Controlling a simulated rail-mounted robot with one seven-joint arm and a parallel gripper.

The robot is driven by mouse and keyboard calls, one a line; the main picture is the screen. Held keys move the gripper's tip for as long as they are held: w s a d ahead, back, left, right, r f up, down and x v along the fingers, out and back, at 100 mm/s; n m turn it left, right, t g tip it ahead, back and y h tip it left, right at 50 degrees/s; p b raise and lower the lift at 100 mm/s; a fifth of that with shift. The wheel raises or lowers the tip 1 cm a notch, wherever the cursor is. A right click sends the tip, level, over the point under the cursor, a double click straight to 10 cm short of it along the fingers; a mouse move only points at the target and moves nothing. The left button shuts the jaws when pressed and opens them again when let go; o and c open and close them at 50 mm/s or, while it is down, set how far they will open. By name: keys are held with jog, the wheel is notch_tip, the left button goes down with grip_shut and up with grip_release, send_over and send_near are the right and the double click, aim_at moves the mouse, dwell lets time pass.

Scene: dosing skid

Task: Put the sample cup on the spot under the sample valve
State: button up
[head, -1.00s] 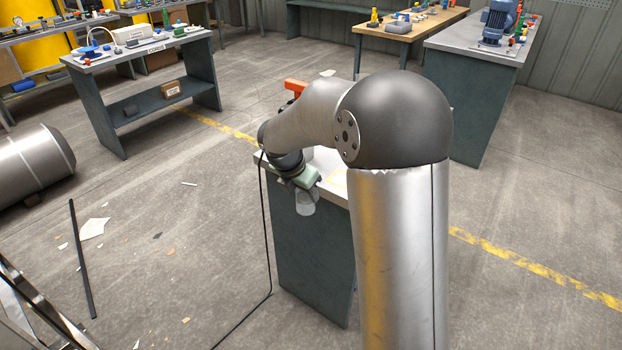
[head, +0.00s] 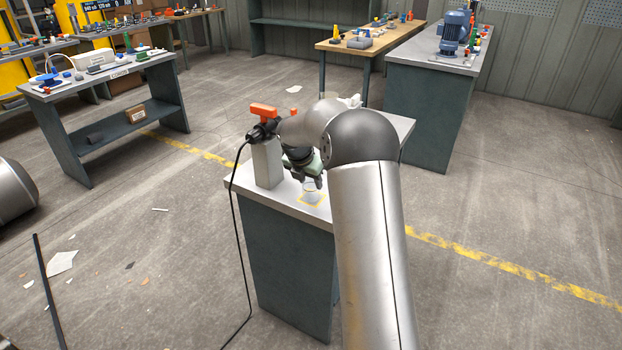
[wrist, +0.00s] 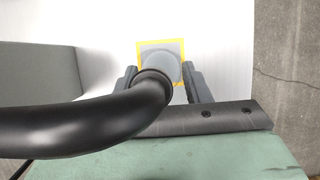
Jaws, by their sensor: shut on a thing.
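The sample cup (head: 311,196), small and pale, is between the fingers of my gripper (head: 307,182), which is shut on it. In the wrist view the cup (wrist: 162,63) appears round and grey, inside the yellow square outline (wrist: 141,44) on the white bench top, toward its right side. The cup looks upright at the bench top; I cannot tell whether it touches. The sample valve (head: 263,113) has an orange handle and stands on a grey block. A black curved pipe (wrist: 85,120), apparently its spout, crosses the wrist view and hides the cup's near edge.
The grey block (head: 267,165) stands close left of my gripper. The bench top (head: 240,184) is otherwise bare near its left edge. A black cable (head: 236,230) hangs down the bench's left side. Other benches with parts stand farther back.

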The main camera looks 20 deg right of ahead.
jog(key=shift+w+d, duration=0.3)
jog(key=shift+d, duration=0.1)
jog(key=shift+s+a+f, duration=0.1)
jog(key=shift+f, duration=0.15)
jog(key=shift+f, duration=0.2)
jog(key=o, duration=1)
